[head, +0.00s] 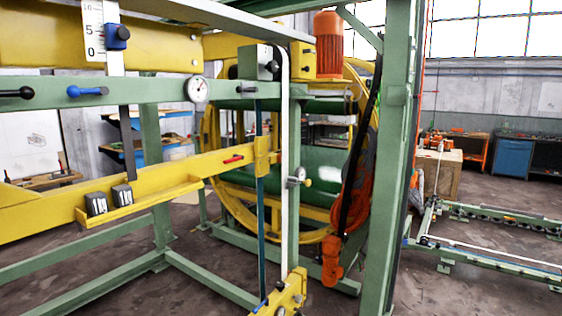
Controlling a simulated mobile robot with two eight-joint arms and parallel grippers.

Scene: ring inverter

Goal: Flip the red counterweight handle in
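A small red handle (233,158) lies roughly level on the side of the yellow beam (190,170), left of the beam's right-end bracket (262,158). It looks like the counterweight handle. Neither of my grippers shows in the head view, and nothing touches the handle.
Two dark block weights (97,203) sit on a yellow ledge (150,203) low on the left. A green rail (150,90) above the beam carries a blue handle (87,90), a black handle (17,93) and a dial gauge (198,89). A green post (393,190) stands right.

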